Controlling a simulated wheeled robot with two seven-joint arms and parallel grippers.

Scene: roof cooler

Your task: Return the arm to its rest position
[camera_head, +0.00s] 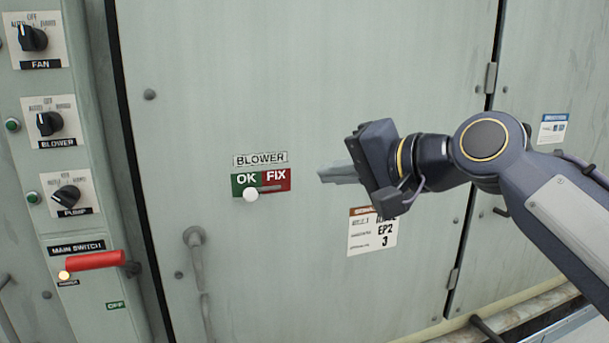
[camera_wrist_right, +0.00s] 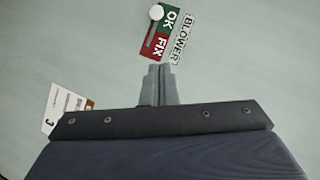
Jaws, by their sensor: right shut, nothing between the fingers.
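My right gripper (camera_head: 338,173) comes in from the right in the head view, in front of the grey-green cabinet door (camera_head: 300,70). Its grey fingers are shut with nothing between them and point left toward the blower OK/FIX slider, apart from it. In the right wrist view the closed fingers (camera_wrist_right: 159,85) show below the BLOWER label. The slider's white knob (camera_head: 250,195) sits at the green OK end of the plate; it also shows in the wrist view (camera_wrist_right: 156,12). My left gripper is not in view.
A panel at left carries FAN (camera_head: 33,38), BLOWER (camera_head: 49,124) and PUMP (camera_head: 66,196) knobs and a red main switch handle (camera_head: 95,261). A door handle (camera_head: 195,245) sticks out below the slider.

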